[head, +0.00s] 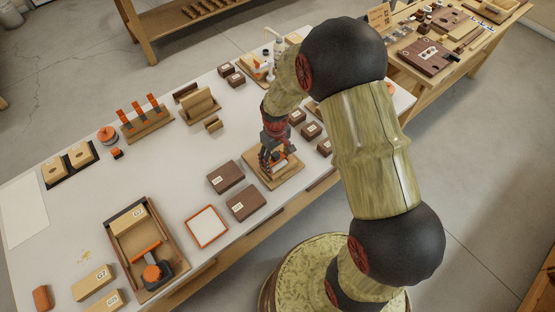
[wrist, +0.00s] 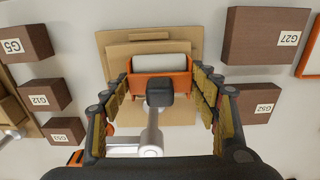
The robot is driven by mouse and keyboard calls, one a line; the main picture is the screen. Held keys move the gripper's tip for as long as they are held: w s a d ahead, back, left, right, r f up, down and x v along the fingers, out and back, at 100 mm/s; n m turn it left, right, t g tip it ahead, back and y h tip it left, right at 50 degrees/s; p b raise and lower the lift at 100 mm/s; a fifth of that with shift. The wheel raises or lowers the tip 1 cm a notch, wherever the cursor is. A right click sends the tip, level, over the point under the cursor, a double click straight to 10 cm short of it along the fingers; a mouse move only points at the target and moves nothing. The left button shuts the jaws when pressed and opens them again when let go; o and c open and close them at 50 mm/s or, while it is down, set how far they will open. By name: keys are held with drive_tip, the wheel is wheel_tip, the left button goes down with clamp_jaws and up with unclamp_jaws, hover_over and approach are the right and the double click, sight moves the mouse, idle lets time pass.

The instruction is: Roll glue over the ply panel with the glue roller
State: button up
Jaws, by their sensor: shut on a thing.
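The ply panel (head: 256,173) is a flat tan board lying on the white bench, under my gripper. In the wrist view the panel (wrist: 112,58) shows its left and front parts, with a smaller tan piece at its far edge. The glue roller, with a white roll in an orange frame (wrist: 160,75), is over the panel's middle; whether it touches cannot be told. Its dark grip and grey handle point back towards my gripper. My gripper (wrist: 160,98) is shut on the glue roller; in the head view my gripper (head: 272,158) hides part of it.
Labelled dark blocks (head: 226,177) stand close to the left of the panel and others (head: 311,131) to its right. An orange-framed white pad (head: 206,226) and a wooden tray (head: 161,215) lie nearer the front left. A clear strip of bench lies behind the panel.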

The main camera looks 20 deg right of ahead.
sight(284, 156)
drive_tip(key=shift+w+a, duration=0.2)
drive_tip(key=shift+w, duration=0.3)
drive_tip(key=shift+w+d, duration=0.1)
drive_tip(key=shift+d, duration=0.05)
drive_tip(key=shift+w+d, duration=0.25)
drive_tip(key=shift+d, duration=0.4)
drive_tip(key=shift+w+d, duration=0.25)
drive_tip(key=shift+d, duration=0.4)
drive_tip(key=shift+s, duration=0.2)
drive_tip(key=shift+s+d+p, duration=0.15)
drive_tip(key=shift+s+d, duration=0.05)
drive_tip(key=shift+s, duration=0.3)
drive_tip(key=shift+s+d+p, duration=0.15)
drive_tip(key=shift+s+d, duration=0.05)
drive_tip(key=shift+s, duration=0.3)
drive_tip(key=shift+w, duration=0.15)
